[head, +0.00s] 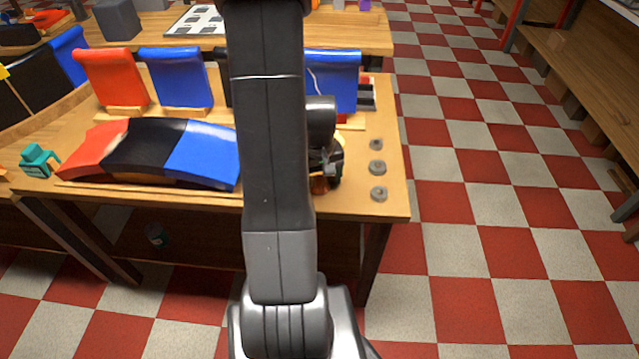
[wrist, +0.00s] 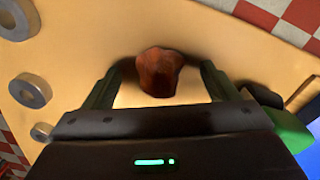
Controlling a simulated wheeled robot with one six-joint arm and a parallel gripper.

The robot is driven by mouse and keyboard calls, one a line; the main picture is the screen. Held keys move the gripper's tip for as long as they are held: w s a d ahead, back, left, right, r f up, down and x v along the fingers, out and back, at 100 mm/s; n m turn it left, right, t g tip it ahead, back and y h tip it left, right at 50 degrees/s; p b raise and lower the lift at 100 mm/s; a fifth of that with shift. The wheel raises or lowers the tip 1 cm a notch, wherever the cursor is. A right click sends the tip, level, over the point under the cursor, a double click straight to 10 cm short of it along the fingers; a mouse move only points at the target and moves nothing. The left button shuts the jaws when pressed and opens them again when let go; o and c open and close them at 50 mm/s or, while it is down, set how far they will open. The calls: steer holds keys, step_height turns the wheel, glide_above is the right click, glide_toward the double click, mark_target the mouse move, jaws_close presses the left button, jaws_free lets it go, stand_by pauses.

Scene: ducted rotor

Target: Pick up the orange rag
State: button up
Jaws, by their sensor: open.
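The orange rag (wrist: 160,72) is a small crumpled orange-brown lump on the wooden table top in the wrist view. My gripper (wrist: 160,80) is open, with one finger on each side of the rag and a gap between the rag and each finger. I cannot tell how high the fingers are above the table. In the head view a bit of orange (head: 320,185) shows beside my arm near the table's front edge. My arm hides most of that spot.
Several grey discs (head: 378,168) lie at the table's right end. Left of my arm are red, black and blue curved panels (head: 170,150) and a teal clamp (head: 38,160). A green object (wrist: 288,130) is right of my gripper. The checkered floor to the right is clear.

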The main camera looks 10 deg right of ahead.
mark_target(319, 177)
steer(key=c, duration=1.1)
step_height(319, 177, up, 10)
steer(key=shift+p, duration=0.4)
steer(key=o, duration=0.4)
steer(key=shift+c, duration=1.3)
